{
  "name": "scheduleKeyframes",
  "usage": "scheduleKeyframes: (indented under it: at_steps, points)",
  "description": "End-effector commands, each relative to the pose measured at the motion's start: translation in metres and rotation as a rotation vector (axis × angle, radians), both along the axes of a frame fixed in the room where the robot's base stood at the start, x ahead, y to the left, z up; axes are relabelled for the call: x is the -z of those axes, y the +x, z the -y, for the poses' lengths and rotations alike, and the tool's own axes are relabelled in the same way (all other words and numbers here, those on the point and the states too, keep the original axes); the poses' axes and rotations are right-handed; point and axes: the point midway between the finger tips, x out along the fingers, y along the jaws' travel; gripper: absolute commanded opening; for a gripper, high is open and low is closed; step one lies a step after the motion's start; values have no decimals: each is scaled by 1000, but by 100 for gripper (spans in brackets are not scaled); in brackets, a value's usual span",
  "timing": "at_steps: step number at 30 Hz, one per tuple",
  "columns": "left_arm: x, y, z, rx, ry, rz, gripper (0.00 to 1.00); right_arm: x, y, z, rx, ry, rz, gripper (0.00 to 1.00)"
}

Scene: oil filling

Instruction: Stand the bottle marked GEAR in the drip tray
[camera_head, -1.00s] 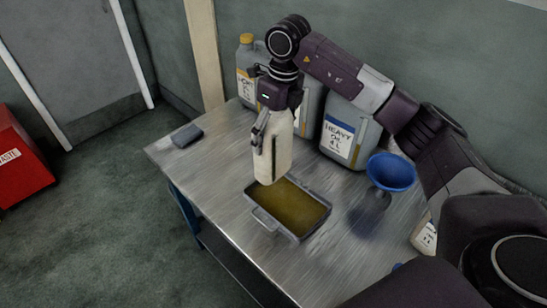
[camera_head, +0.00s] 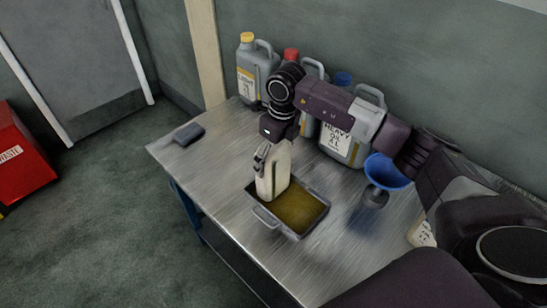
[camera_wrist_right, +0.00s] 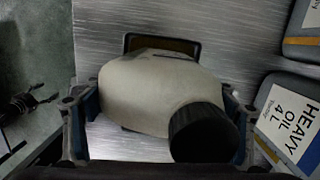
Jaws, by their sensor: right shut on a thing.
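A cream bottle (camera_head: 272,172) is upright in my right gripper (camera_head: 262,158), which is shut on it. Its lower end is over or inside the back-left part of the drip tray (camera_head: 297,238); I cannot tell if it touches the floor of the tray. In the right wrist view the bottle (camera_wrist_right: 140,92) sits between the fingers, black cap (camera_wrist_right: 203,132) toward the camera. The mark GEAR is not readable. The tray (camera_wrist_right: 192,43) shows partly behind it and holds brown oil. A dark part at the wrist view's left edge looks like my left gripper (camera_wrist_right: 28,105); its jaws are unclear.
Grey jugs stand along the wall: a yellow-capped one (camera_head: 247,75), a red-capped one (camera_head: 291,56) and the HEAVY OIL one (camera_head: 338,142). A blue funnel (camera_head: 387,173) stands right of the tray. A dark block (camera_head: 188,134) lies on the bench's left, with bare metal around it.

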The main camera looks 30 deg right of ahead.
Motion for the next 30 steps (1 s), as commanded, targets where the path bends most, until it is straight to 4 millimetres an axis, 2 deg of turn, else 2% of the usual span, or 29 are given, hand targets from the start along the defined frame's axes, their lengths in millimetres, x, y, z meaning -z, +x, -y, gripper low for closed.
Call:
scheduleKeyframes:
  at_steps: [5, 6, 9, 22, 26, 30]
  points:
    - [3, 0, 0, 0, 0, 1, 65, 1, 1, 0, 0, 2, 5, 21]
    - [2, 0, 0, 0, 0, 1, 65, 2, 0, 0, 0, 0, 0, 84]
    - [2, 0, 0, 0, 0, 1, 65, 2, 0, 0, 0, 1, 0, 95]
    - [2, 0, 0, 0, 0, 1, 65, -4, 0, 0, 0, 0, 1, 97]
    - [11, 0, 0, 0, 0, 1, 65, -23, -1, 2, 1, -1, 6, 97]
    - [22, 0, 0, 0, 0, 0, 65, -54, -4, 4, 0, 1, 6, 97]
